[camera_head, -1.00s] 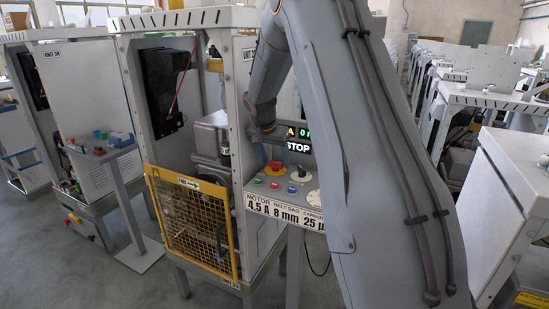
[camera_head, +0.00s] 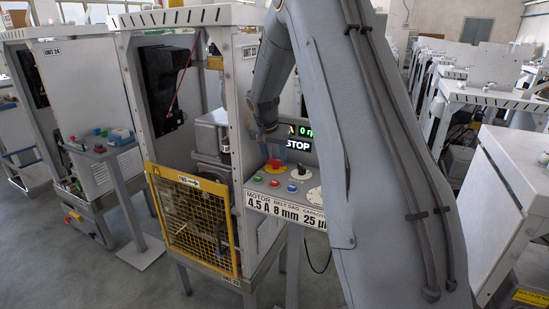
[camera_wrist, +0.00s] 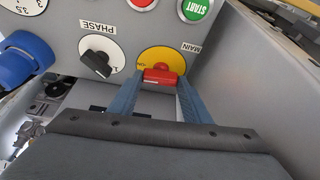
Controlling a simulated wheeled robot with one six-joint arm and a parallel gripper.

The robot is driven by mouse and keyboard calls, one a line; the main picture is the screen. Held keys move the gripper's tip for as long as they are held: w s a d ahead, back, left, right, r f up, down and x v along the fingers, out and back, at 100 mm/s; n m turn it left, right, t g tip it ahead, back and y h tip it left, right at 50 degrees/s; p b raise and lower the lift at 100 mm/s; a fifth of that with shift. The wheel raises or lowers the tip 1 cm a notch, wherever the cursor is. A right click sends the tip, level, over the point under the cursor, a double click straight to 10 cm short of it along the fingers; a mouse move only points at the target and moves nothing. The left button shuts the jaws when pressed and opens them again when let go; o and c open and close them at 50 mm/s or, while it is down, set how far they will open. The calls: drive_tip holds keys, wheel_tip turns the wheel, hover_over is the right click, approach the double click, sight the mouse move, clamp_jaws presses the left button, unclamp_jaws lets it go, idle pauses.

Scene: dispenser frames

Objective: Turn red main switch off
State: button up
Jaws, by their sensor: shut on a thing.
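The red main switch (camera_wrist: 160,76) sits on a round yellow plate (camera_wrist: 162,56) under the upside-down word MAIN in the wrist view. Its handle lies across the picture, with an ON mark at its left. My gripper (camera_wrist: 158,83) has its two blue fingers on either side of the red handle and is shut on it. In the head view my gripper (camera_head: 271,148) reaches down to the switch (camera_head: 274,164) at the back of the control panel (camera_head: 262,184). The finger contact is small there.
A black PHASE knob (camera_wrist: 98,62), a blue socket (camera_wrist: 24,60) and a green START button (camera_wrist: 194,8) are near the switch. A yellow mesh guard (camera_head: 195,222) is at the left.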

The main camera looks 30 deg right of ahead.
drive_tip(key=n+p, duration=0.1)
drive_tip(key=n, duration=0.1)
drive_tip(key=n+y, duration=0.1)
drive_tip(key=shift+s+d+r+n+t+p, duration=0.1)
drive_tip(key=shift+s+d+n+t+p, duration=0.1)
drive_tip(key=shift+n+t+p, duration=0.2)
drive_tip(key=n+y, duration=0.1)
drive_tip(key=n, duration=0.2)
drive_tip(key=shift+t, duration=0.3)
drive_tip(key=n+b, duration=0.1)
drive_tip(key=n+y+b, duration=0.1)
drive_tip(key=n, duration=0.1)
drive_tip(key=n+y+b, duration=0.1)
drive_tip(key=shift+w+d+f, duration=0.1)
drive_tip(key=shift+d+f, duration=0.1)
drive_tip(key=shift+f, duration=0.1)
drive_tip(key=n+y+b, duration=0.1)
drive_tip(key=n+b, duration=0.3)
drive_tip(key=shift+d+r+b, duration=0.1)
drive_tip(key=shift+b, duration=0.25)
drive_tip(key=shift+n+y, duration=0.3)
drive_tip(key=shift+n, duration=0.1)
drive_tip(key=o, duration=1)
drive_tip(key=shift+r, duration=0.1)
drive_tip(key=shift+o, duration=0.2)
drive_tip(key=b+v, duration=0.2)
drive_tip(key=v, duration=0.5)
drive_tip(key=shift+r, duration=0.45)
